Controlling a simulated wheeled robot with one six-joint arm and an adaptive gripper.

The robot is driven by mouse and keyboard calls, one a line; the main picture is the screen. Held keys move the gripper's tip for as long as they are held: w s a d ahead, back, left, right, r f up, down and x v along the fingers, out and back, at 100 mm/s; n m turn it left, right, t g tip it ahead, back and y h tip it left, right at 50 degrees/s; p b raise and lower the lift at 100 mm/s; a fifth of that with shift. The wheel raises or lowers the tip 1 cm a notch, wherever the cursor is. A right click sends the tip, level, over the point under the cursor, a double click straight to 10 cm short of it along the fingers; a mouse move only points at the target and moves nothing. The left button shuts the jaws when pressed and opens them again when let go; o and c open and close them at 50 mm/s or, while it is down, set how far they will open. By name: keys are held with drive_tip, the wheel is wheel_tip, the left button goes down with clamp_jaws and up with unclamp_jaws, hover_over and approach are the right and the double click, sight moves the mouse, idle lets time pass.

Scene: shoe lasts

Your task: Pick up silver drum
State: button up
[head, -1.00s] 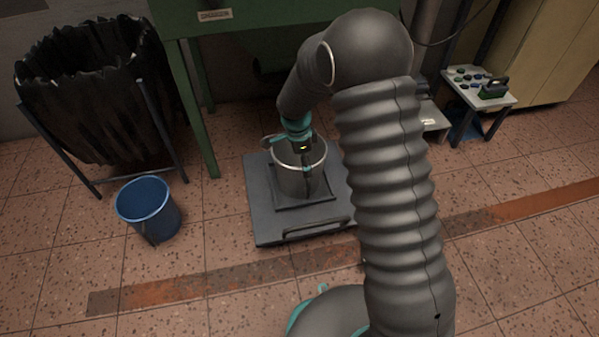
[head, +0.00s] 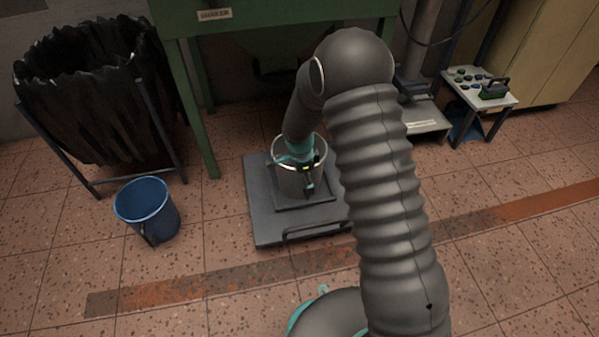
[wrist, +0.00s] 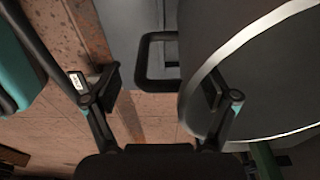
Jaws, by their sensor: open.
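The silver drum (head: 288,183) is an open, upright cylinder on a dark grey low platform. In the wrist view the drum (wrist: 208,35) fills the right side, with its bright curved rim. My gripper (head: 309,184) is low at the drum's near side in the head view, and its tips are hard to make out there. In the wrist view my gripper (wrist: 163,88) is open. Its left finger is outside the drum over the floor, and its right finger overlaps the rim on the drum's inner side. Whether either finger touches the wall cannot be told.
The platform (head: 265,224) has a bar handle (wrist: 142,62) at its near edge. A blue bucket (head: 146,208) and a black-bagged stand (head: 90,95) are at left. A green frame (head: 195,110) stands behind. Tiled floor is free in front.

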drive_tip(key=c, duration=1.6)
clamp_jaws()
drive_tip(key=shift+r, duration=0.15)
